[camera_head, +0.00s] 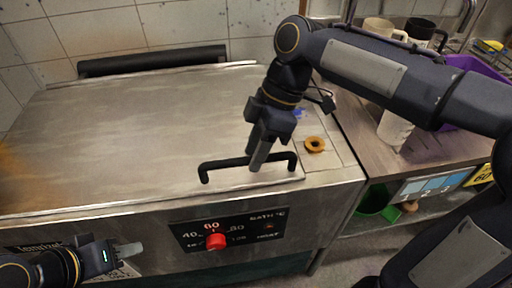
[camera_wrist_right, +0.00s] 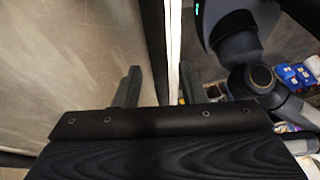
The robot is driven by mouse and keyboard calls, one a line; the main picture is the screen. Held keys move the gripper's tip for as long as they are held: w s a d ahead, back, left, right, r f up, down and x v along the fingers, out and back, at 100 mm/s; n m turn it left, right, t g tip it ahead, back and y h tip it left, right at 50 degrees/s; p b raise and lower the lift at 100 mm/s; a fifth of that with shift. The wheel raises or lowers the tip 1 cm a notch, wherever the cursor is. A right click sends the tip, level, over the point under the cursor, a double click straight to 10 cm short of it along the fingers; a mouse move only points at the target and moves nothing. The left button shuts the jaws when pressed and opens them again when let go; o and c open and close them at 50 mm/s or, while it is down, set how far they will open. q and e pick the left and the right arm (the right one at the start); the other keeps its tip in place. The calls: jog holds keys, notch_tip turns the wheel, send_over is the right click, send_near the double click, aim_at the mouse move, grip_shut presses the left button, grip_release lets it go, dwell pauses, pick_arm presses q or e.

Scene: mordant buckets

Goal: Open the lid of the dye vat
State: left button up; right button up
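The dye vat has a wide flat steel lid (camera_head: 130,125), which lies down level. A black bar handle (camera_head: 222,164) stands at the lid's front right; the dark bar also shows in the right wrist view (camera_wrist_right: 153,40). My right gripper (camera_head: 258,150) reaches down at the handle, one finger in front of the bar. In the right wrist view its fingers (camera_wrist_right: 158,88) are apart, with the bar seen between them and not clamped. My left gripper (camera_head: 128,250) is at the bottom left, before the vat's front; its finger gap cannot be made out.
A red knob (camera_head: 215,241) sits on the front control panel (camera_head: 185,232). An orange ring (camera_head: 315,145) lies right of the handle. A black bar (camera_head: 150,61) runs along the back. A side counter with mugs (camera_head: 378,30) and a purple bin (camera_head: 470,68) is at right.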

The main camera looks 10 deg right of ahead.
grip_shut()
jog(key=shift+r, duration=0.15)
